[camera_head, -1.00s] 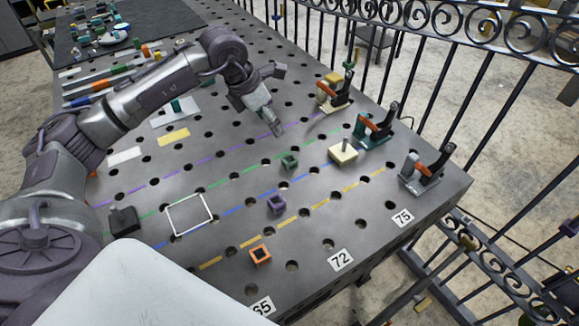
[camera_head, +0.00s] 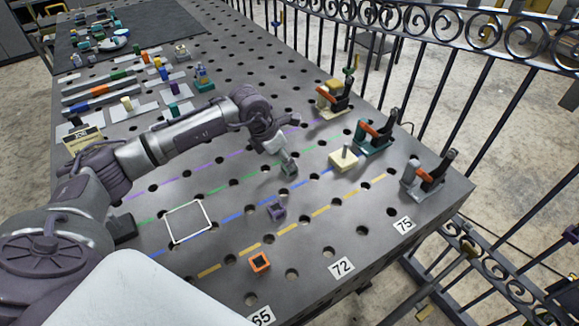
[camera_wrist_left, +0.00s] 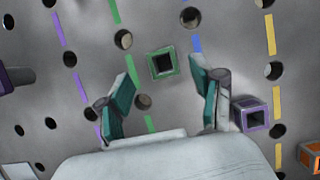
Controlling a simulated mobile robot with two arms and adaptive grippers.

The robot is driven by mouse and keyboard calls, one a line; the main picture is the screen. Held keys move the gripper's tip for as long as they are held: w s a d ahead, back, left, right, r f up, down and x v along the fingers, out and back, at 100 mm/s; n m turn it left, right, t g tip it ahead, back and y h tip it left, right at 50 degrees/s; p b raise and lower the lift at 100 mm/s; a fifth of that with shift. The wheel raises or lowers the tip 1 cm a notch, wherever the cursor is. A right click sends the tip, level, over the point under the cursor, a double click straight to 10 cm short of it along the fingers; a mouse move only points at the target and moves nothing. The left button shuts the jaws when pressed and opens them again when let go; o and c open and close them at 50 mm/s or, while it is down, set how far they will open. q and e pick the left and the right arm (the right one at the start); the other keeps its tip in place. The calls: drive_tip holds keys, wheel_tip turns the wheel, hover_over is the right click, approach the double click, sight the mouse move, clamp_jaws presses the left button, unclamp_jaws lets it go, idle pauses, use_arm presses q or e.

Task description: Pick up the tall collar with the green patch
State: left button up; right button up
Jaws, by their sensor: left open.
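A green-rimmed square collar (camera_wrist_left: 163,63) with a dark hollow centre stands on the perforated table by the green dashed line. In the head view the collar (camera_head: 289,170) is partly covered by my left gripper (camera_head: 280,157). In the left wrist view my left gripper (camera_wrist_left: 165,92) is open and empty, with its two teal-padded fingers apart. The collar shows just beyond the fingertips, roughly centred between them. I cannot tell its height from above. My right gripper is not in view.
A purple collar (camera_head: 276,211) and an orange collar (camera_head: 260,262) stand nearer the front. A cream block with a peg (camera_head: 343,160) and toggle clamps (camera_head: 375,135) stand to the right. A white square outline (camera_head: 187,222) lies on clear table at left.

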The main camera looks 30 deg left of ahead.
use_arm(q)
drive_tip(key=x, duration=0.2)
drive_tip(key=p+x, duration=0.1)
drive_tip(key=x, duration=0.1)
drive_tip(key=shift+s+d+f, duration=0.1)
drive_tip(key=shift+s+d, duration=0.05)
drive_tip(key=shift+s, duration=0.1)
clamp_jaws()
